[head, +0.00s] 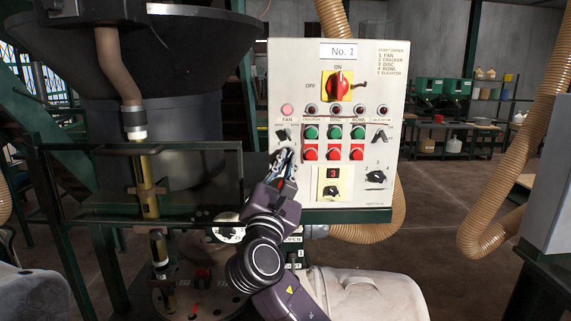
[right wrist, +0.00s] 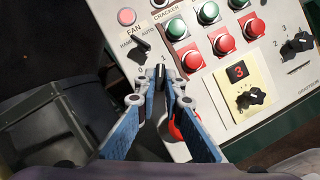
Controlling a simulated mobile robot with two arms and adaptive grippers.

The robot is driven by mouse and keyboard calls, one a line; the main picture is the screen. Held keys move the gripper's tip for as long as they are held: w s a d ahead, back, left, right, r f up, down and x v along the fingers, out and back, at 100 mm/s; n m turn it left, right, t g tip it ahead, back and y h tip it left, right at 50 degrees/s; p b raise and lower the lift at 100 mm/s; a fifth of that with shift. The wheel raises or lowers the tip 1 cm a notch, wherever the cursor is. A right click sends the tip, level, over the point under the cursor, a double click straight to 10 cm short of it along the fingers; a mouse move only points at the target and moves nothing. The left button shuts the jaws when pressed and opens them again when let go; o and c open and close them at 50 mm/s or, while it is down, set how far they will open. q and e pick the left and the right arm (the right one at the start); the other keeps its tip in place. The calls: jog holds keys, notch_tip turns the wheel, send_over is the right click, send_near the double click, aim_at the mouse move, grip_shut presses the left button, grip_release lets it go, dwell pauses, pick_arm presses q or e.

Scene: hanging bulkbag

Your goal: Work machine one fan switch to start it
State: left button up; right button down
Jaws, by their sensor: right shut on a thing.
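The machine one control panel (head: 295,80), labelled No. 1, stands in front of me. The fan switch (head: 283,134) is a black knob under the FAN lamp (head: 287,110) at its left. In the right wrist view the fan switch (right wrist: 140,50) is tilted, between HAND and AUTO. The fan lamp (right wrist: 127,16) is pale pink, brighter than the other lamps. My right gripper (head: 284,158) is at the panel just below this switch. In the right wrist view its fingertips (right wrist: 160,74) are shut on a black knob-like piece below the fan switch. My left gripper is not in view.
Green and red buttons (head: 334,142) sit right of the gripper. A red main switch (head: 340,86) is above them. A selector knob (head: 331,191) is below. A large dark hopper (head: 190,70) stands left. A ribbed hose (head: 520,180) hangs at right.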

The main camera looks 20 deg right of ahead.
jog(key=shift+r, duration=0.35)
jog(key=c, duration=2.1)
grip_release()
jog(key=shift+f, duration=0.1)
jog(key=shift+o, duration=0.3)
jog(key=shift+f, duration=0.1)
jog(key=shift+w+f, duration=0.1)
jog(key=shift+f, duration=0.1)
jog(key=v, duration=1.2)
